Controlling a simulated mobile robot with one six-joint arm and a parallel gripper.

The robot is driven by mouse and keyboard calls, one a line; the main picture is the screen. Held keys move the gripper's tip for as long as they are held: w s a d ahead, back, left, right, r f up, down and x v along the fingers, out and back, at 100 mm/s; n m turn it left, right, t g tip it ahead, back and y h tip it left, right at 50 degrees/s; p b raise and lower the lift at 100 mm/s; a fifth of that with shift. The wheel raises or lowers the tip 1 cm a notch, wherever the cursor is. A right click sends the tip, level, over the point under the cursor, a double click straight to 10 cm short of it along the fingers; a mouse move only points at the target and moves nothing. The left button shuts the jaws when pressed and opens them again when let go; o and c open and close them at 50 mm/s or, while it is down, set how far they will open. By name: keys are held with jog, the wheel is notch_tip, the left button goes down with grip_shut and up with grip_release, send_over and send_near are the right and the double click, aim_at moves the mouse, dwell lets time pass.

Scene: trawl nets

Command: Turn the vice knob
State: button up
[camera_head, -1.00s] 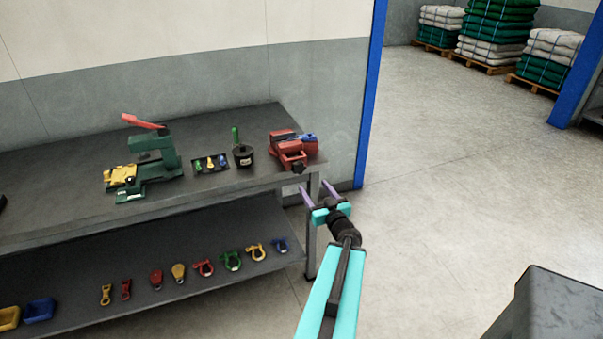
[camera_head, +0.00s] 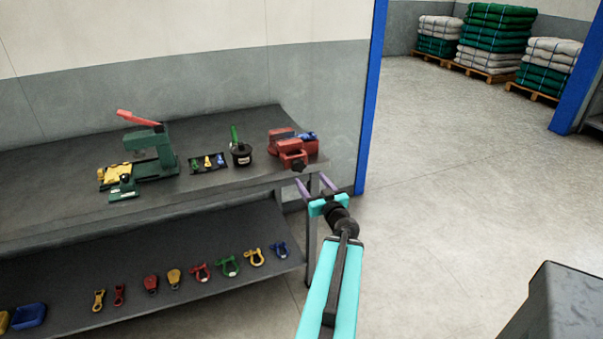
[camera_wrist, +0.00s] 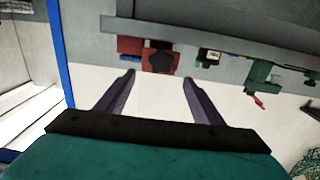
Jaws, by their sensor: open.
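The red vice (camera_head: 290,150) sits on the right end of the workbench's top. Its dark star-shaped knob (camera_head: 299,166) faces out over the front edge. In the wrist view the vice (camera_wrist: 131,45) appears upside down, with the knob (camera_wrist: 160,62) beyond the fingers and roughly between them. My gripper (camera_head: 315,187) is open and empty, just in front of and below the knob in the head view. In the wrist view its two purple fingers (camera_wrist: 158,80) are spread apart. No contact between fingers and knob shows.
The workbench (camera_head: 220,180) also holds a green press (camera_head: 150,160) with a red lever, a small tray (camera_head: 208,164) and a black pot (camera_head: 241,154). Shackles lie on the lower shelf (camera_head: 200,295). A blue post (camera_head: 371,90) stands behind. Open floor lies to the right.

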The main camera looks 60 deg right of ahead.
aim_at(300, 166)
jog(key=shift+b+x, duration=0.75)
jog(key=shift+x, duration=4.2)
jog(key=c, duration=1)
jog(key=shift+d, duration=0.2)
jog(key=shift+a, duration=0.1)
